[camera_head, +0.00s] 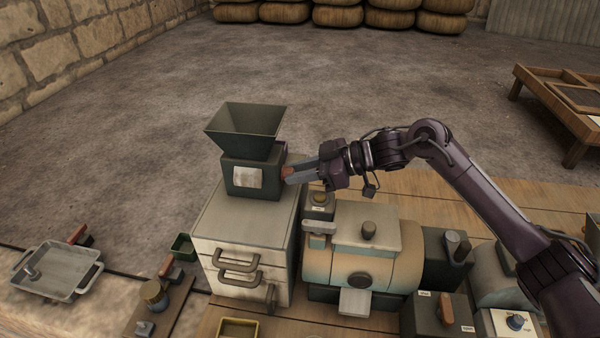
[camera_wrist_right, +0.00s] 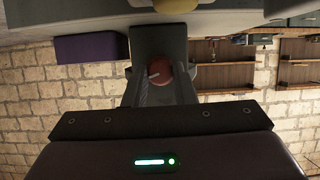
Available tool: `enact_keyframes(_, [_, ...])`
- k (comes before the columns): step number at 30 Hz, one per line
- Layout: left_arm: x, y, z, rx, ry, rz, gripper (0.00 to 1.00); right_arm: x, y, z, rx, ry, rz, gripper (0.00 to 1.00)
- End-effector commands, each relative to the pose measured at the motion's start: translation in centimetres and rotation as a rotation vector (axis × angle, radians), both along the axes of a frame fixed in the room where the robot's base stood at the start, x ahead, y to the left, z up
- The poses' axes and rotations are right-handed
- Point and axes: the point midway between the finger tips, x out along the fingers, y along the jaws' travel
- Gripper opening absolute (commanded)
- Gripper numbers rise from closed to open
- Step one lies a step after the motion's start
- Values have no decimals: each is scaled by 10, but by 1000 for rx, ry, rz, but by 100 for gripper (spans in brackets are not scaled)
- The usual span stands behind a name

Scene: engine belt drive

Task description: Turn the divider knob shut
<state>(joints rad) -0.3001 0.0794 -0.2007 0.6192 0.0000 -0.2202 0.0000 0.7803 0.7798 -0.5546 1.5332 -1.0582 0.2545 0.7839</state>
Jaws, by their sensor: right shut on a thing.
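The divider knob, a small red-orange round knob (camera_head: 288,171), sits on the right side of the dark green box (camera_head: 239,177) under a flared hopper (camera_head: 246,128). My right gripper (camera_head: 291,175) reaches in from the right and is shut on this knob. In the right wrist view the knob (camera_wrist_right: 160,72) shows as a red disc with a pale line across it, between the grey fingers of the gripper (camera_wrist_right: 160,85). The fingers partly hide the knob in the head view. My left gripper is not in view.
The hopper box stands on a pale cabinet (camera_head: 255,218) with handles. A metal tray (camera_head: 58,270) lies at left. The floor behind is open.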

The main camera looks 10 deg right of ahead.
Motion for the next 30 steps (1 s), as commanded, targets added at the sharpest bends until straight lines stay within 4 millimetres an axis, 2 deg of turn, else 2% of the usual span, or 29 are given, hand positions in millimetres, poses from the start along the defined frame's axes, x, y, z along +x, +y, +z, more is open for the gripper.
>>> enact_keyframes(14, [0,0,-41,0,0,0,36,-4,1,-5,-174,-423,1,1])
enact_keyframes(30, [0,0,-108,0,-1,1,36,-7,3,-8,-361,-865,0,1])
